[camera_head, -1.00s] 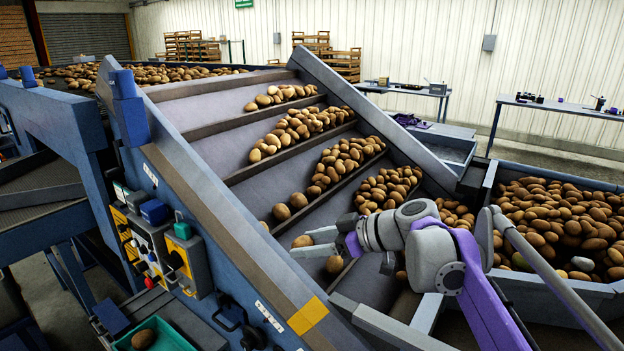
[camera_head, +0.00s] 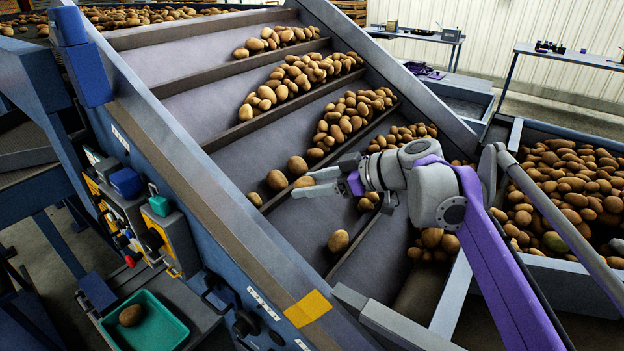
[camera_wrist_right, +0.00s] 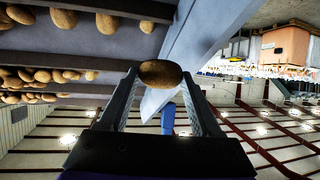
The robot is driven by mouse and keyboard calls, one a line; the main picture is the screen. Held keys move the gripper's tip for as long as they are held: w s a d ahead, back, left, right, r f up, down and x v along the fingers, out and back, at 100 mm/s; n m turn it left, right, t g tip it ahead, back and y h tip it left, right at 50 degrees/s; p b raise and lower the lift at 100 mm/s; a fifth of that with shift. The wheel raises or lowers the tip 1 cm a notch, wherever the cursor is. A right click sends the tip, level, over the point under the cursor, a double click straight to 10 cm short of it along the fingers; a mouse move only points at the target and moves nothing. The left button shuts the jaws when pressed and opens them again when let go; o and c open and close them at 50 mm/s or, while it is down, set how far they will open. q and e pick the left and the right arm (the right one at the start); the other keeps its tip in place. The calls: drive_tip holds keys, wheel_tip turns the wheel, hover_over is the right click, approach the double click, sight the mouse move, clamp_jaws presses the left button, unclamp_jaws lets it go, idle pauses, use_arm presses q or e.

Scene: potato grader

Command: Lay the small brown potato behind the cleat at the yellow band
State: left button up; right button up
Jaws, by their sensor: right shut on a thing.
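My right gripper (camera_head: 303,183) is shut on a small brown potato (camera_head: 303,181), held at the fingertips above the sloping belt. In the right wrist view the potato (camera_wrist_right: 161,73) sits between the two finger ends. The yellow band (camera_head: 308,308) is a patch on the blue side rail at the belt's lower end. Dark cleats (camera_head: 245,130) cross the belt. One cleat (camera_head: 358,248) runs across the lower belt near the band, partly hidden by my arm. A loose brown potato (camera_head: 338,241) lies on the belt below my gripper. My left gripper is out of view.
Several potatoes lie in rows against the upper cleats; two (camera_head: 277,180) lie just left of my gripper. A green tray (camera_head: 172,335) holds one potato (camera_head: 131,315). A full potato bin (camera_head: 515,135) stands at the right. The belt near the yellow band is bare.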

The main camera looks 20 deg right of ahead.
drive_tip(key=shift+w+f+b, duration=0.15)
drive_tip(key=shift+f+b, duration=5.45)
drive_tip(key=shift+f, duration=4.2)
drive_tip(key=o, duration=1.4)
